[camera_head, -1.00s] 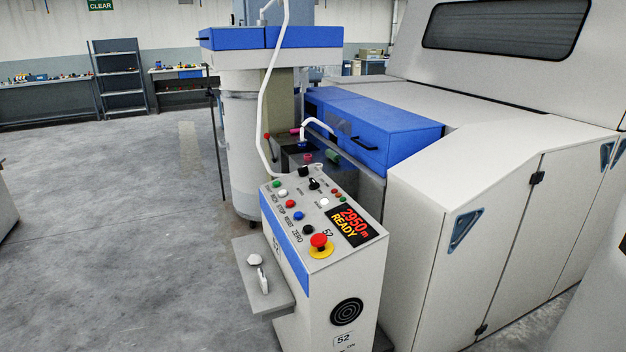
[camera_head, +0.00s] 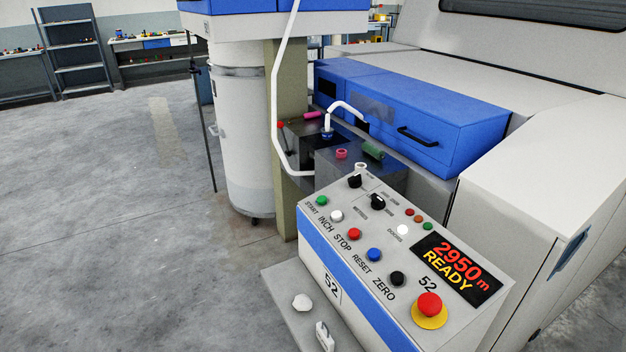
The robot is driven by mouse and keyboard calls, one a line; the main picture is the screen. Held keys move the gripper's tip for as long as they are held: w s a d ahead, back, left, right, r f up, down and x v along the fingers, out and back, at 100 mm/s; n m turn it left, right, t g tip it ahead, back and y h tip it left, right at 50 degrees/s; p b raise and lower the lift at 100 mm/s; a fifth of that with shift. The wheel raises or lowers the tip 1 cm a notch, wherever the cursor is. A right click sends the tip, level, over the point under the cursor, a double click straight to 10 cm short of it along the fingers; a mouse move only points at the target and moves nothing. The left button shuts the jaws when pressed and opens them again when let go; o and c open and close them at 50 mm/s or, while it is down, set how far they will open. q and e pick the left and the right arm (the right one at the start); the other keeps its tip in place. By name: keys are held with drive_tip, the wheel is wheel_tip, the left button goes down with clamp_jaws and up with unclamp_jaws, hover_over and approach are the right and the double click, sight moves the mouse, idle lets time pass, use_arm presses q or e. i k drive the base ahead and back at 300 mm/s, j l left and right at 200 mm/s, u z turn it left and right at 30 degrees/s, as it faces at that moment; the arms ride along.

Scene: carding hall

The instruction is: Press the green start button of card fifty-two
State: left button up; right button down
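The control panel of card 52 (camera_head: 380,235) stands in front of me, with its top face tilted towards me. The green start button (camera_head: 321,201) is at the panel's left end, above the label START. A white button (camera_head: 336,215), a red button (camera_head: 354,234), a blue button (camera_head: 374,254) and a black button (camera_head: 397,278) follow along the same row. The display (camera_head: 455,266) reads 2950 m READY. Neither of my grippers is in view.
A red mushroom button on a yellow base (camera_head: 429,304) is at the panel's near right corner. A grey shelf (camera_head: 300,318) juts from the panel's left side with small white items on it. A white can (camera_head: 243,140) stands behind. The floor (camera_head: 110,240) at left is clear.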

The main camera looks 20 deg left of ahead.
sight(322, 200)
drive_tip(key=i+j, duration=0.1)
drive_tip(key=j, duration=0.35)
drive_tip(key=i+j, duration=0.15)
drive_tip(key=j, duration=0.3)
drive_tip(key=i+j, duration=0.1)
drive_tip(key=j, duration=0.35)
drive_tip(key=i+j, duration=0.15)
drive_tip(key=j, duration=0.3)
drive_tip(key=i+j, duration=0.1)
drive_tip(key=j, duration=0.35)
drive_tip(key=i+j+z, duration=0.1)
drive_tip(key=j, duration=0.35)
